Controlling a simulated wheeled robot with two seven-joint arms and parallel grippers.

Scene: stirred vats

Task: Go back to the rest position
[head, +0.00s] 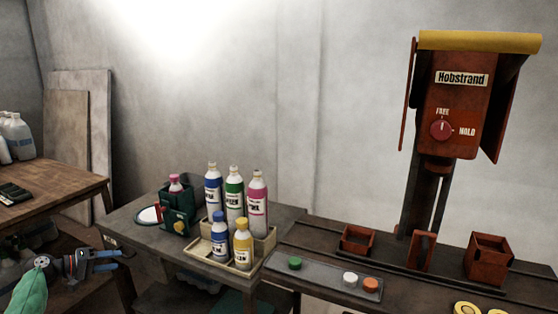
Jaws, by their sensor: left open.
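My left gripper (113,261) is low at the left of the head view, with its two blue fingers apart and nothing between them. It is in front of the gap between the wooden table (80,184) and the grey bench (135,228), left of the bottles and touching none that I can see. My right gripper is not in view.
A beige tray (219,261) with several bottles and a green holder (178,222) with a pink-capped bottle stand on the grey bench. A red Hobstrand machine (448,118), its knob near FREE, rises at the right. Red boxes (488,259) and a strip with buttons (320,277) sit below it.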

